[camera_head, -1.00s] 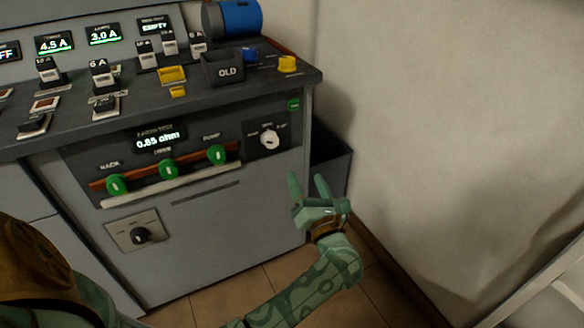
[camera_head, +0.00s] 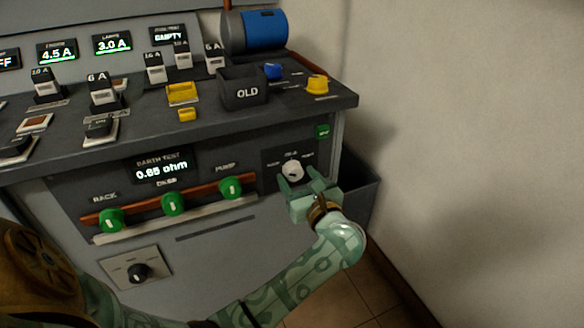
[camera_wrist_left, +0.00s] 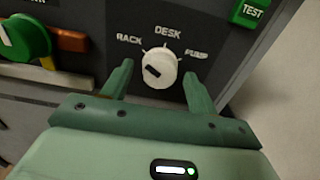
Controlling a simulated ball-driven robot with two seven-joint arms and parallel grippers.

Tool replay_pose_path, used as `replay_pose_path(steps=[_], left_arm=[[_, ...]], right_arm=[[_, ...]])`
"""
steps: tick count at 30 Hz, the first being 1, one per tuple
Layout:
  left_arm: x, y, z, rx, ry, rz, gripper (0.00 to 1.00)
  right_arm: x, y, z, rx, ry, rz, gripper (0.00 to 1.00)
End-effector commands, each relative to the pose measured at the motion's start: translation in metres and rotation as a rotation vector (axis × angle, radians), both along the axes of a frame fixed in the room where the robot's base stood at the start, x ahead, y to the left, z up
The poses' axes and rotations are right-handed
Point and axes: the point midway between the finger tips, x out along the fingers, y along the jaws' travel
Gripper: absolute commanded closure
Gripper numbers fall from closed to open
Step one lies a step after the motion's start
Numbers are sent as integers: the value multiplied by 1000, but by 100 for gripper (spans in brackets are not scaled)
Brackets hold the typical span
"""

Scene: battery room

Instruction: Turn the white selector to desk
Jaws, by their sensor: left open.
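The white selector (camera_head: 292,170) is a round knob on a dark panel at the right of the grey cabinet front. In the left wrist view the selector (camera_wrist_left: 159,68) sits below the label DESK, with RACK to its left and PUMP to its right. Its dark mark slants up-left, toward the RACK side. My left gripper (camera_head: 298,179) is open, just in front of the knob. In the wrist view its fingers (camera_wrist_left: 158,80) stand left and right of the knob, with gaps on both sides. I cannot tell whether the tips reach past its face. My right gripper is not in view.
A green TEST button (camera_head: 322,131) is up-right of the selector. Several green knobs (camera_head: 231,187) line a red-brown bar to the left. A black knob (camera_head: 139,272) is lower. The worktop (camera_head: 335,98) overhangs above. A dark bin (camera_head: 362,193) and the wall stand right.

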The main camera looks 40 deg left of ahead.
Motion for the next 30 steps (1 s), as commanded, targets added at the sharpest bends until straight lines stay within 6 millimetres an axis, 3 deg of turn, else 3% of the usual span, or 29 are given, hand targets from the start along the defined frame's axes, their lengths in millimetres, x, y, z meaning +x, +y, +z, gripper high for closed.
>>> replay_pose_path(steps=[11, 16, 17, 30], left_arm=[[1, 3, 0, 0, 0, -1, 41], [1, 3, 0, 0, 0, -1, 83], [1, 3, 0, 0, 0, -1, 85], [0, 2, 3, 29, 69, -1, 85]], right_arm=[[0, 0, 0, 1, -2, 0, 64], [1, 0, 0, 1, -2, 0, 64], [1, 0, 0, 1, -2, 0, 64], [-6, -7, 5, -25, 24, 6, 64]])
